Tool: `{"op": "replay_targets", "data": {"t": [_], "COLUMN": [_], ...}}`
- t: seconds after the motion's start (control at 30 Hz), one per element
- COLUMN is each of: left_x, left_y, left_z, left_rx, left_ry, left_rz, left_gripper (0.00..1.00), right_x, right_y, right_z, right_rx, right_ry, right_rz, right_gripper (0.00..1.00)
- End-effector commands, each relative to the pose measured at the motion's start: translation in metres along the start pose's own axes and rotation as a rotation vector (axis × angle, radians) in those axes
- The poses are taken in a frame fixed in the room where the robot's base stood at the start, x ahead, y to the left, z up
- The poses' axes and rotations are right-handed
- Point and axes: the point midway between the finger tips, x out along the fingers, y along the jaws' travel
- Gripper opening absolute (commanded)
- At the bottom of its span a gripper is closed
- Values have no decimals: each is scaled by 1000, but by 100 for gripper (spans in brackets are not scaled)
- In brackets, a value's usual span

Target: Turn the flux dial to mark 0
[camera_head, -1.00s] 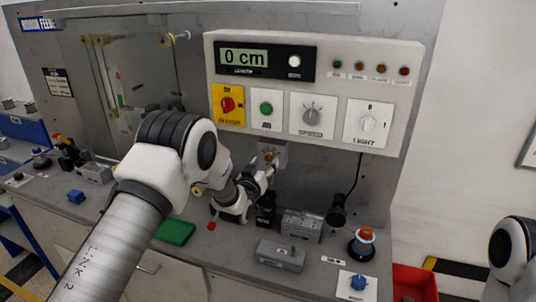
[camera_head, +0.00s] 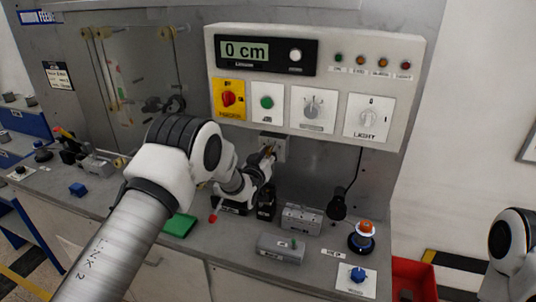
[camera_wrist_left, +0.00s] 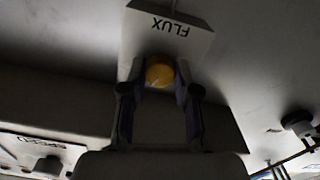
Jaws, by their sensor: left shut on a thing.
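The flux dial is a round yellow knob (camera_wrist_left: 160,72) on a pale box (camera_wrist_left: 190,38) whose FLUX lettering appears upside down in the left wrist view. My left gripper (camera_wrist_left: 160,88) is shut on the knob, with one dark finger on each side. In the head view the small flux box (camera_head: 273,144) sits below the control panel, and my left gripper (camera_head: 268,153) reaches it from the lower left. The gripper partly hides the knob there. No scale marks or pointer can be read. My right gripper is out of view.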

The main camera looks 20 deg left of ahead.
Motion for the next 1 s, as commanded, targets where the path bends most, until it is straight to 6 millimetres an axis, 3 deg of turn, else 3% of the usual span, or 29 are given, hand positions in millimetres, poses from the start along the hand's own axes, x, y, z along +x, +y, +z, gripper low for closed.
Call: {"op": "replay_targets", "data": {"t": [0.37, 1.0], "left_x": [0, 0], "left_y": [-1, -1], "left_z": [5, 4], "left_rx": [-188, -784], "left_ry": [1, 1], "left_rz": [0, 1], "left_gripper": [0, 0], "right_x": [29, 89], "right_y": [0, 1], "right_z": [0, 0], "right_rx": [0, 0], "right_ry": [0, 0], "right_rz": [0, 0], "right_gripper": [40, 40]}}
